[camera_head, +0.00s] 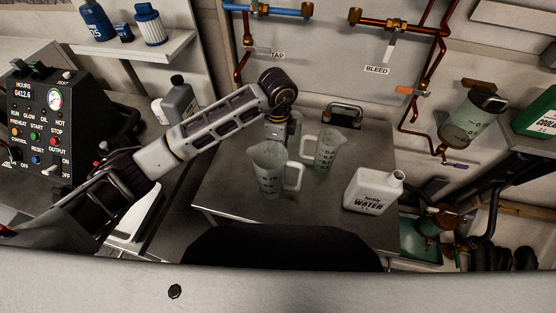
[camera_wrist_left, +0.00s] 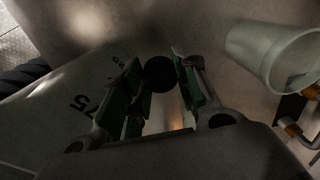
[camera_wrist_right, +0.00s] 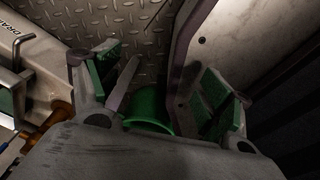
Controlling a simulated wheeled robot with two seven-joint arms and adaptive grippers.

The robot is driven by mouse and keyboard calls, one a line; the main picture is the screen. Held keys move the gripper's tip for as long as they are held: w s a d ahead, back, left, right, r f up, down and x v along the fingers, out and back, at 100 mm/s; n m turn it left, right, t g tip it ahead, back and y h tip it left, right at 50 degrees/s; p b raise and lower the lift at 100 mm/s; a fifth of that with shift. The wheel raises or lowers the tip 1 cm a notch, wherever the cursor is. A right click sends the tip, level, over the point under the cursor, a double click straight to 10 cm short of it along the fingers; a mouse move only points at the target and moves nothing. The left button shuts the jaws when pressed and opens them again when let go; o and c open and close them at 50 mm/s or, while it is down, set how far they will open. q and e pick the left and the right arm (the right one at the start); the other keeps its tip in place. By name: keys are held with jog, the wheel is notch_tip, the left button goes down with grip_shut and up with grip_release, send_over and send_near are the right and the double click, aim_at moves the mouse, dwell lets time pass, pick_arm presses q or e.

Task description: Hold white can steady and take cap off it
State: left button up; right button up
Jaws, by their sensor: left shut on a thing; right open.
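The white can (camera_head: 370,192), labelled WATER, stands upright on the grey bench at the right. No cap shows on its pale spout. My left gripper (camera_head: 278,135) points down at the bench behind the front measuring jug, well left of the can, its fingertips partly hidden. In the left wrist view, its green-padded fingers (camera_wrist_left: 160,88) are shut on a small round black thing (camera_wrist_left: 159,73) that looks like a cap. My right gripper (camera_wrist_right: 165,85) is open and empty, away from the can and outside the head view.
Two clear measuring jugs, front (camera_head: 270,172) and rear (camera_head: 325,148), stand close to my left gripper. Copper pipes (camera_head: 430,75) run along the back wall. The right wrist view shows a green container (camera_wrist_right: 148,108) and tread-plate floor (camera_wrist_right: 130,40). The bench's left front (camera_head: 225,190) is clear.

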pick_arm(q)
notch_tip(320, 180, down, 3)
jog(key=shift+f, duration=2.3)
pick_arm(e)
jog(key=shift+s+a+r, duration=0.15)
jog(key=shift+a+r, duration=0.05)
jog(key=shift+a, duration=0.15)
pick_arm(q)
jog(key=shift+f, duration=0.1)
pick_arm(e)
jog(key=shift+f, duration=0.1)
pick_arm(q)
jog(key=o, duration=0.8)
jog(key=shift+c, duration=0.2)
jog(key=shift+o, duration=0.4)
pick_arm(e)
jog(key=shift+s, duration=0.25)
jog(key=shift+s, duration=0.15)
